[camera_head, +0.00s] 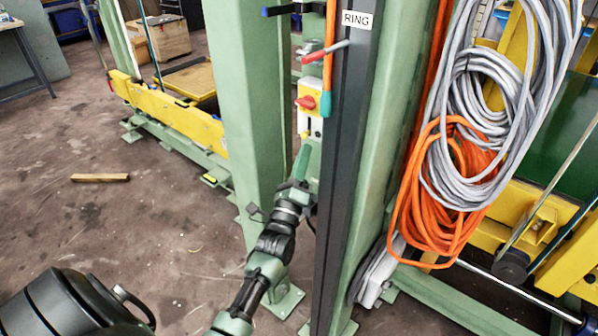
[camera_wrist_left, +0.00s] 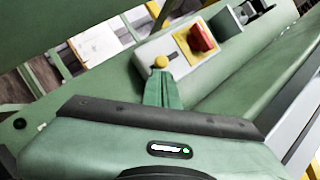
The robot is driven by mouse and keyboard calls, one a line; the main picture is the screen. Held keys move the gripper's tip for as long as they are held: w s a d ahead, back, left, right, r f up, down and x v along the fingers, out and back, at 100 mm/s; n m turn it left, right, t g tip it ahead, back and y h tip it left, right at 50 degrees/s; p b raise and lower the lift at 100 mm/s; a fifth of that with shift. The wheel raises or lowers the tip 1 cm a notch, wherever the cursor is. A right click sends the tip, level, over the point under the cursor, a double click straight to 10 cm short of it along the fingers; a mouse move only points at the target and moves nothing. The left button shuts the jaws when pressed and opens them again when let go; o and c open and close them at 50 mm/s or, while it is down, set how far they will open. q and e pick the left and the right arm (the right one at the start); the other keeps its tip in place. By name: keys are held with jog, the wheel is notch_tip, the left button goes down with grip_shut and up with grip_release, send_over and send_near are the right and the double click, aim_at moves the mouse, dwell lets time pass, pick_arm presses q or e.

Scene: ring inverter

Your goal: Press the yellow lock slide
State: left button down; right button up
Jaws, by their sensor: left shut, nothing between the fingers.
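The yellow lock slide is a small round yellow knob (camera_head: 305,134) on the light grey control box, below the red rotary switch (camera_head: 307,101) with its yellow plate. In the left wrist view the knob (camera_wrist_left: 161,62) stands just beyond my fingertips. My left gripper (camera_head: 303,152) reaches up to the box from below, its green fingers shut with nothing between them. In the left wrist view the gripper (camera_wrist_left: 161,74) points straight at the knob, and its tips look very close to it. I cannot tell whether they touch. My right gripper is not in view.
A dark post labelled RING (camera_head: 356,19) stands right beside the box. A green column (camera_head: 245,100) is on its left. A red-handled lever (camera_head: 325,52) is above. Grey cable (camera_head: 480,110) and orange cable (camera_head: 440,215) hang at right. Open floor lies left.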

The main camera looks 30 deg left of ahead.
aim_at(306, 134)
pick_arm(q)
jog(key=shift+w+a+r, duration=0.15)
jog(key=shift+w+r, duration=0.1)
jog(key=shift+w, duration=0.2)
notch_tip(306, 134, up, 4)
jog(key=p, duration=0.3)
jog(key=shift+f, duration=0.25)
